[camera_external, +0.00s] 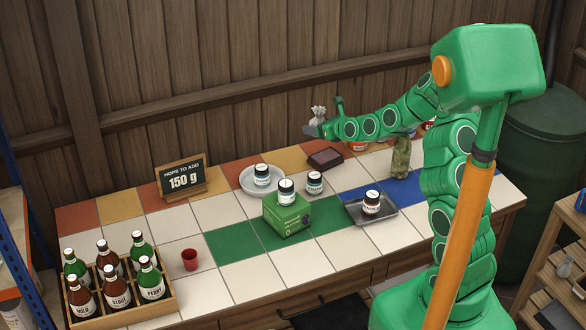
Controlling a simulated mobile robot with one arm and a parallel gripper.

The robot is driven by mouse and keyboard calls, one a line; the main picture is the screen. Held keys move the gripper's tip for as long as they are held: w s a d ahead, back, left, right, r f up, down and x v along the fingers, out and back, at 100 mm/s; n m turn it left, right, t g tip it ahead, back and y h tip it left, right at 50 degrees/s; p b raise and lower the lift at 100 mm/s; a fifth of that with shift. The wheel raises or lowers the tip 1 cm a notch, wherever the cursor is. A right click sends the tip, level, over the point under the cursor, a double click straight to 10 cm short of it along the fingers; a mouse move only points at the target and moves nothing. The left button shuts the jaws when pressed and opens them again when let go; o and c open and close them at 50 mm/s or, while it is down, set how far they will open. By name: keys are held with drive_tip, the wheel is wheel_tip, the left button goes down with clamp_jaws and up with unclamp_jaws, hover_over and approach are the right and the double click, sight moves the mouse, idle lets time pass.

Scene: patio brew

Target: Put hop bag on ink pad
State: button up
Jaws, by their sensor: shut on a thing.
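The hop bag (317,113) looks like a small pale sack with a gathered top. My gripper (316,127) is shut on it and holds it upright, above the back part of the tiled counter. The grip itself is small and partly hidden by the gripper. The ink pad (325,158) is a flat dark maroon block lying on the counter, below the gripper in the picture. Nothing is seen on top of it.
A white dish (248,184) with a jar, a green box (287,216) with a jar on top, and a grey tray (384,212) with a jar stand nearby. An olive pouch (401,158) stands to the right. A bottle crate (167,300) is front left.

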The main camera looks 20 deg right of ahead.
sight(323, 156)
drive_tip(key=shift+s+d+f+m+t+h, duration=0.15)
drive_tip(key=shift+d+f+m+h, duration=0.1)
drive_tip(key=shift+d, duration=0.4)
drive_tip(key=shift+s+d+f+m+t+h, duration=0.15)
drive_tip(key=shift+d+f, duration=0.1)
drive_tip(key=shift+d, duration=0.35)
drive_tip(key=shift+d+f, duration=0.15)
drive_tip(key=shift+f, duration=0.05)
drive_tip(key=shift+s+f, duration=0.1)
drive_tip(key=shift+f, duration=3.8)
drive_tip(key=shift+f, duration=0.15)
drive_tip(key=o, duration=1)
